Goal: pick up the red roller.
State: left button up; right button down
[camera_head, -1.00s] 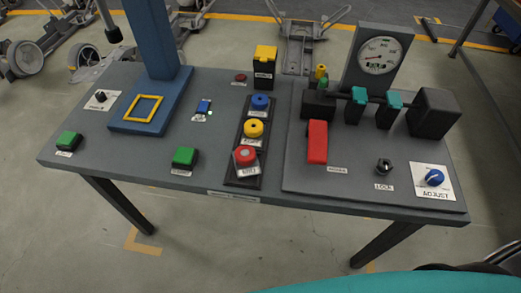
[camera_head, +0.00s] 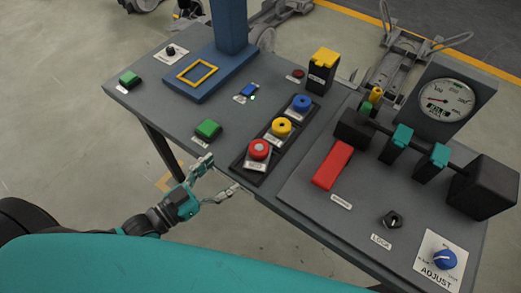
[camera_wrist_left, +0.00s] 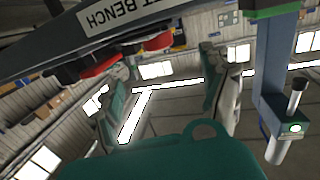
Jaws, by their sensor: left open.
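The red roller (camera_head: 259,149) stands at the near end of a black rack (camera_head: 246,178) on the grey bench, in line with a yellow roller (camera_head: 281,127) and a blue one (camera_head: 302,102). My left gripper (camera_head: 222,178) is open and empty at the bench's near edge, to the left of and nearer than the red roller, apart from it. In the left wrist view, the open fingers (camera_wrist_left: 166,95) have the bench edge above them. Two red parts show there near that edge; I cannot tell which is the roller. My right gripper is out of view.
A green button (camera_head: 208,129) lies left of the rack. A red block (camera_head: 332,165) lies to its right, before a gauge (camera_head: 447,100) and a dark shaft assembly. A blue post (camera_head: 231,25) rises at the back. The floor before the bench is clear.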

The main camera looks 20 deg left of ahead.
aim_at(251, 153)
pick_arm(q)
jog(key=x, duration=0.6)
jog(key=shift+w+d, duration=0.2)
jog(key=shift+w, duration=0.05)
jog(key=shift+w+d+p, duration=0.25)
jog(key=shift+w+p, duration=0.1)
jog(key=shift+w, duration=0.05)
jog(key=x, duration=0.5)
jog(key=shift+f+p, duration=0.25)
jog(key=shift+p, duration=0.1)
jog(key=shift+s, duration=0.1)
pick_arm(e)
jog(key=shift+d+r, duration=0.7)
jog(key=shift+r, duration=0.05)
pick_arm(q)
jog(key=shift+c, duration=0.4)
